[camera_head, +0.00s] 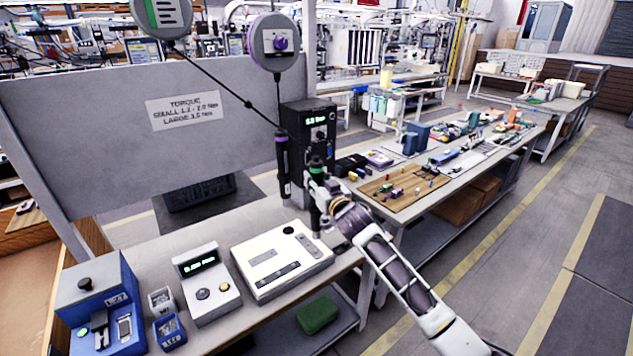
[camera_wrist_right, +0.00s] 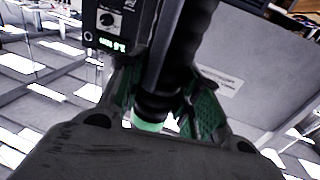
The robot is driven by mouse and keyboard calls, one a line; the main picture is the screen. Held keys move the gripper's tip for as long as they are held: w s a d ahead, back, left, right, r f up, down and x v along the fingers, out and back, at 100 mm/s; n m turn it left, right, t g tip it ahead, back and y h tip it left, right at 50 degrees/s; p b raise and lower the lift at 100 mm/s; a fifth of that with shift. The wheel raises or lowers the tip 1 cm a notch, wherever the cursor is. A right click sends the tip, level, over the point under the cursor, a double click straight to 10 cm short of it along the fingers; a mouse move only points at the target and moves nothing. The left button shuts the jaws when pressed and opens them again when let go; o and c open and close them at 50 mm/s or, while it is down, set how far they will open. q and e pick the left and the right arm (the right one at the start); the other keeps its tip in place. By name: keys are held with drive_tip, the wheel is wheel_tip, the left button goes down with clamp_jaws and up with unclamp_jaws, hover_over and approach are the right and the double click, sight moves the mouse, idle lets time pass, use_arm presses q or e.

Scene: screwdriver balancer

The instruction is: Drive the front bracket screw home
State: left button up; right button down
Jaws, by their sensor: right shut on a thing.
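My right gripper (camera_head: 319,188) is shut around a dark screwdriver (camera_head: 316,166) with a green band, which stands upright beside the black controller box. In the right wrist view the dark driver body (camera_wrist_right: 172,60) runs between the green finger pads, with a pale green ring (camera_wrist_right: 148,124) at its end. A second driver (camera_head: 283,165) with a purple band hangs to its left on a cable. A white panel (camera_head: 282,262) with dark bracket-like bars lies on the bench, left of and below my gripper. I cannot make out its screws. My left gripper is not in view.
The controller box (camera_head: 308,130) with a green display stands behind the drivers. Balancer reels (camera_head: 276,42) hang above, their cables crossing the space.

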drive_tip(key=shift+f, duration=0.2)
drive_tip(key=shift+f+b, duration=0.55)
drive_tip(key=shift+b, duration=0.1)
drive_tip(key=shift+f+b, duration=0.85)
drive_tip(key=shift+f, duration=0.1)
drive_tip(key=shift+r, duration=0.1)
